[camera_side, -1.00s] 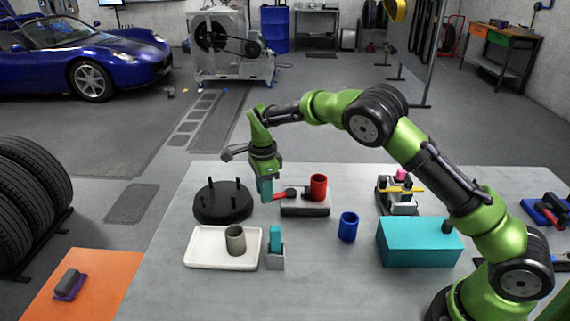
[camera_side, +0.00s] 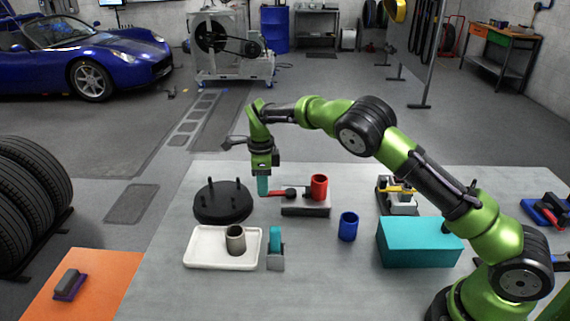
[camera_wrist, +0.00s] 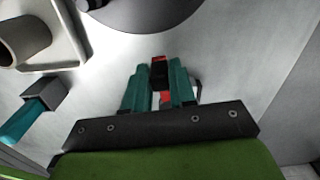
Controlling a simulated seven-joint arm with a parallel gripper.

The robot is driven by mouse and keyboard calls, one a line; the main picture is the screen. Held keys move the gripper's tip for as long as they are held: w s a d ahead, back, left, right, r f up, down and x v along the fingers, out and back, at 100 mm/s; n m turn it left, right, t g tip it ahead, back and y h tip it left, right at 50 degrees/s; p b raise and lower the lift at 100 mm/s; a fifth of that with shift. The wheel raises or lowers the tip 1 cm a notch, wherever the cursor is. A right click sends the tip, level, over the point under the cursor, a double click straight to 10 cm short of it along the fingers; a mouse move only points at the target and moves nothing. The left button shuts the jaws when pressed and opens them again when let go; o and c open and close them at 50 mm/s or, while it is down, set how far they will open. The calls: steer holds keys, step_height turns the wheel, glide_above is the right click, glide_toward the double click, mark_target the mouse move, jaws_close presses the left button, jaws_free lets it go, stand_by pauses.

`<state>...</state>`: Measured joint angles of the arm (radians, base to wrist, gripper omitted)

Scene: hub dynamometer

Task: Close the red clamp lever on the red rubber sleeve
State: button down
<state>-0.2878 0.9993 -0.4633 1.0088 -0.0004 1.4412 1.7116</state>
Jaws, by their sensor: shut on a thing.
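In the wrist view, red and black parts of the lever (camera_wrist: 165,97) show between the fingers (camera_wrist: 160,85). The fingers hide the rest of its end.
A black round plate with pegs (camera_side: 222,205) stands close left of my gripper. In front are a white tray (camera_side: 203,263) holding a grey cup, and a grey block with a teal piece (camera_side: 275,262). A blue cup (camera_side: 348,227) and teal box (camera_side: 420,243) stand to the right.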

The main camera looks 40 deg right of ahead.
steer(key=shift+d+r, duration=0.1)
steer(key=c, duration=1)
jaws_free()
step_height(320, 180, up, 17)
steer(key=shift+c, duration=0.3)
